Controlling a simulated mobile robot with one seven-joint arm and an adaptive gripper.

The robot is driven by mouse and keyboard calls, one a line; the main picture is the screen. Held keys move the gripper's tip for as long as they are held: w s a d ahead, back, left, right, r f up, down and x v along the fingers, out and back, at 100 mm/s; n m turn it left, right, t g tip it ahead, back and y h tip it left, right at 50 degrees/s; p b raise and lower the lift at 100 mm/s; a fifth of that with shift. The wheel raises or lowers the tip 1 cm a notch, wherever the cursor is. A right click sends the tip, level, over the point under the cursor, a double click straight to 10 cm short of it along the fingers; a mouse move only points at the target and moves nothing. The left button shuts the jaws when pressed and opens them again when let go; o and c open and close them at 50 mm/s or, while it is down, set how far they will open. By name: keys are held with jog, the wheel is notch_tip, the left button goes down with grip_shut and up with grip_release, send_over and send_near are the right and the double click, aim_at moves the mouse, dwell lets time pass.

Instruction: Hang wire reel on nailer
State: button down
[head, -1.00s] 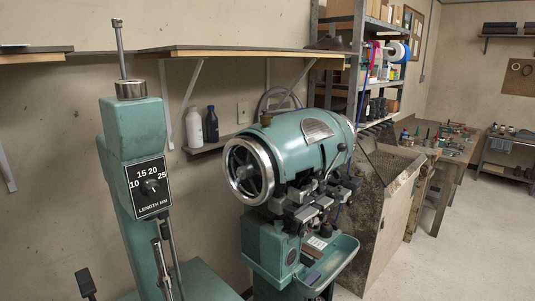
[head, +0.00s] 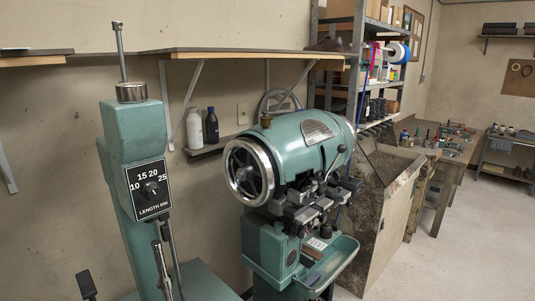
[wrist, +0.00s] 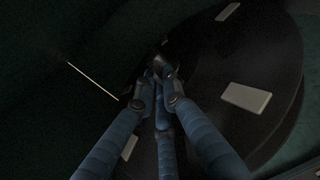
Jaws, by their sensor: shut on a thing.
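My gripper (wrist: 162,82) shows only in the wrist view. Its blue fingers close together on a small dark part at the middle of a large black disc, which looks like the wire reel (wrist: 265,65). The disc has pale rectangular patches on its face. The reel and gripper do not show in the head view. The green column machine with a "LENGTH MM" dial (head: 135,130), at the left of the head view, looks like the nailer. A thin upright metal rod rises from its top.
A green machine with a handwheel (head: 300,165) stands right of the column. A wall shelf (head: 230,52) runs behind both, with two bottles below it. A workbench (head: 445,150) and open floor lie at the right. A thin pale strip (wrist: 92,82) crosses the dark wrist view.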

jog(key=shift+s+d+r, duration=0.1)
jog(key=shift+s+d, duration=0.25)
jog(key=shift+s+d, duration=0.25)
jog(key=shift+f+p+v, duration=0.15)
jog(key=shift+p+v, duration=0.15)
jog(key=shift+v, duration=0.95)
jog(key=shift+f+p+v, duration=0.1)
jog(key=shift+p+v, duration=0.2)
jog(key=shift+v, duration=0.95)
jog(key=shift+s+d+b, duration=0.1)
jog(key=shift+s+b, duration=0.3)
jog(key=b+v, duration=0.1)
jog(key=v, duration=0.1)
jog(key=b+v, duration=0.2)
jog(key=shift+s+f, duration=0.25)
jog(key=shift+f, duration=0.05)
jog(key=shift+s+d, duration=0.15)
dwell(0.6)
jog(key=s+a+f+v, duration=0.1)
jog(key=s+f+v, duration=0.1)
jog(key=v, duration=2)
jog(key=shift+f, duration=0.15)
dwell(1.4)
